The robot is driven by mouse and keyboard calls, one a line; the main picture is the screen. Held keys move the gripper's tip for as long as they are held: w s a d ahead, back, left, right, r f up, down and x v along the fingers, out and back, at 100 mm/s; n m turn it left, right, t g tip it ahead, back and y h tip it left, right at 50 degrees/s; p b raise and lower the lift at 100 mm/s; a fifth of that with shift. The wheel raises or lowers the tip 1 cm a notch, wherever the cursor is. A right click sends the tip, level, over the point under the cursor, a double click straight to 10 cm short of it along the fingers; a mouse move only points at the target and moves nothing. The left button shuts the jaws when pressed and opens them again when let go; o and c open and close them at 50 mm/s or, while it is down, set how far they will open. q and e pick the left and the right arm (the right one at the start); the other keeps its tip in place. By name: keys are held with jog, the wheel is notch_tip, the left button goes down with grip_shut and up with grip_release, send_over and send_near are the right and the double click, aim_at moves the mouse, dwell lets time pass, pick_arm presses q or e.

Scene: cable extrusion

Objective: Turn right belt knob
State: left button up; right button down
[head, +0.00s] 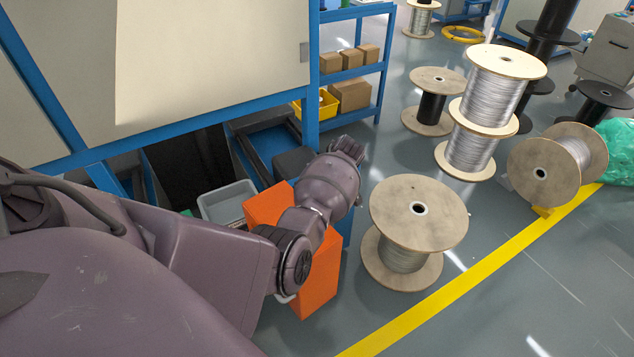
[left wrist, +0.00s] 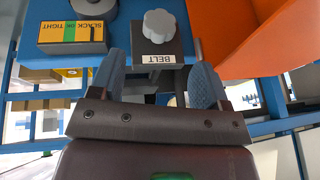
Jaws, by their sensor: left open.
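A light grey lobed knob (left wrist: 160,25) sits on a dark square plate. A white label (left wrist: 153,59) reading BELT, upside down in the left wrist view, is beside it. My left gripper (left wrist: 158,66) is open and empty, its two fingers spread on either side of the label. The knob lies beyond the fingertips, roughly centred between them, and appears apart from both. In the head view my left arm reaches over an orange box; its fingers and the knob cannot be made out there. My right gripper is not in view.
A second grey knob (left wrist: 96,7) is beside a yellow and green label panel (left wrist: 72,33). An orange panel (left wrist: 235,38) is close on the right in the wrist view. The orange box (head: 318,285) stands below my arm; a wooden cable spool (head: 419,212) stands to its right.

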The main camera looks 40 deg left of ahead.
pick_arm(q)
jog(key=b+x, duration=0.2)
jog(key=x, duration=0.6)
jog(key=shift+a+f+b, duration=0.1)
jog(key=shift+f+b, duration=0.3)
jog(key=shift+a, duration=0.1)
jog(key=c, duration=0.9)
jog(key=shift+f, duration=0.1)
